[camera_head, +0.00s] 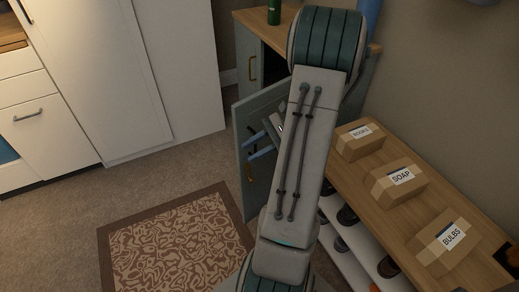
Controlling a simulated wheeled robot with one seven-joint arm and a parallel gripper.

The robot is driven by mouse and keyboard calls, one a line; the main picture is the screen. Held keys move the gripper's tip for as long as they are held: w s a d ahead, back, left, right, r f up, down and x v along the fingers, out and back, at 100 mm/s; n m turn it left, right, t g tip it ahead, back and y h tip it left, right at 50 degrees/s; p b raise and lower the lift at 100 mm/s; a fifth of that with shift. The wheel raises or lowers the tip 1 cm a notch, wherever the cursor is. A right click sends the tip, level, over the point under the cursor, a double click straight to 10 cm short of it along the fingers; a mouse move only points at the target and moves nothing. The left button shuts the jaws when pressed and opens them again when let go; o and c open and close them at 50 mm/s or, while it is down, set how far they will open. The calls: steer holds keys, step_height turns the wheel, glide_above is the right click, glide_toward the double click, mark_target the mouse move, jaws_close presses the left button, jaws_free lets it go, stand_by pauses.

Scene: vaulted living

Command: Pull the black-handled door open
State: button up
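A grey-blue cabinet door (252,195) stands swung outward from the low cabinet in the middle of the view. My arm hides the right part of the door and much of the cabinet's front.
The cabinet's wooden top (262,25) bears a green can (274,12). A wooden shelf with labelled boxes, such as the soap box (400,182), stands at right, close to my arm. White cupboards (110,75) stand at left. A patterned rug (175,245) lies on open floor.

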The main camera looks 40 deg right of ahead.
steer(key=s+d+f+m+t+h+b, duration=0.1)
steer(key=s+d+f+m+t, duration=0.3)
steer(key=d, duration=0.4)
steer(key=s+d+f+m+t+h+b, duration=0.1)
steer(key=s+d+f+m+t+b, duration=0.1)
steer(key=d+f+m+t, duration=0.4)
steer(key=w+a+b, duration=0.1)
steer(key=w+a, duration=0.2)
steer(key=w, duration=0.2)
steer(key=w+a+r+n+b, duration=0.1)
steer(key=w+a, duration=0.2)
steer(key=w, duration=0.3)
steer(key=shift+w+a+r, duration=0.25)
jaws_close()
